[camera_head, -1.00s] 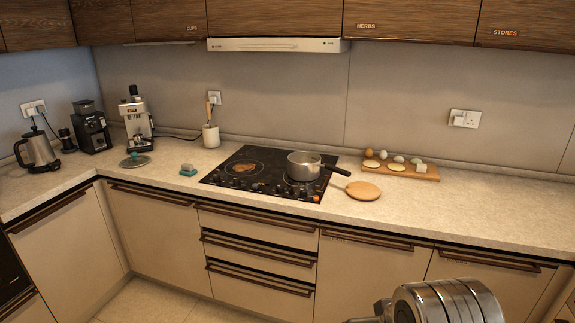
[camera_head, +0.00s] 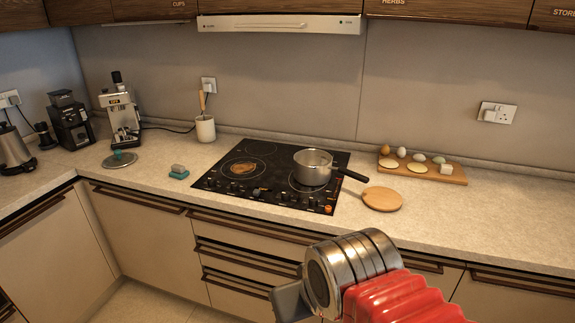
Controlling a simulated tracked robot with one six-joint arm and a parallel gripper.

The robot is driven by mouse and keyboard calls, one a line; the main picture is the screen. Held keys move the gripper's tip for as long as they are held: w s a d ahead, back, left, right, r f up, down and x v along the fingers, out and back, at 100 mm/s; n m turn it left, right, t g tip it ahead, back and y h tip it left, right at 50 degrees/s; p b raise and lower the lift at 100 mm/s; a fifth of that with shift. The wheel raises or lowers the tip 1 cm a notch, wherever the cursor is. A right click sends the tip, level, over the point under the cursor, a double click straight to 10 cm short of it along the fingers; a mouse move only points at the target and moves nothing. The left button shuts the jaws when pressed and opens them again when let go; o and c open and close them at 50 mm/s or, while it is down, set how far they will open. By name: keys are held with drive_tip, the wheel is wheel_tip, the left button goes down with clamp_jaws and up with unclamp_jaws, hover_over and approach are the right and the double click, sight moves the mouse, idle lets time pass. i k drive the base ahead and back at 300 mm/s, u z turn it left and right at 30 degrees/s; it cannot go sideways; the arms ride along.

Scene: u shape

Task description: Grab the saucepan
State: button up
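The saucepan (camera_head: 313,168) is a small silver pot with a black handle (camera_head: 353,175) pointing right. It sits on the right side of the black cooktop (camera_head: 245,170). My arm, with silver rings and a red sleeve, reaches in from the lower right, in front of the counter and apart from the saucepan. A grey part of my gripper (camera_head: 289,301) shows at the arm's end near the bottom edge. Its fingertips cannot be made out, so I cannot tell whether it is open or shut.
A round wooden board (camera_head: 382,199) lies just right of the cooktop, close to the handle. A long board (camera_head: 422,170) with eggs and other food is behind it. A utensil crock (camera_head: 205,128), sponge (camera_head: 179,172) and coffee machine (camera_head: 121,118) stand left. The right counter is clear.

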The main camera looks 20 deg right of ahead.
sight(329, 174)
drive_tip(key=u, duration=0.45)
drive_tip(key=i, duration=1.45)
drive_tip(key=u, duration=0.4)
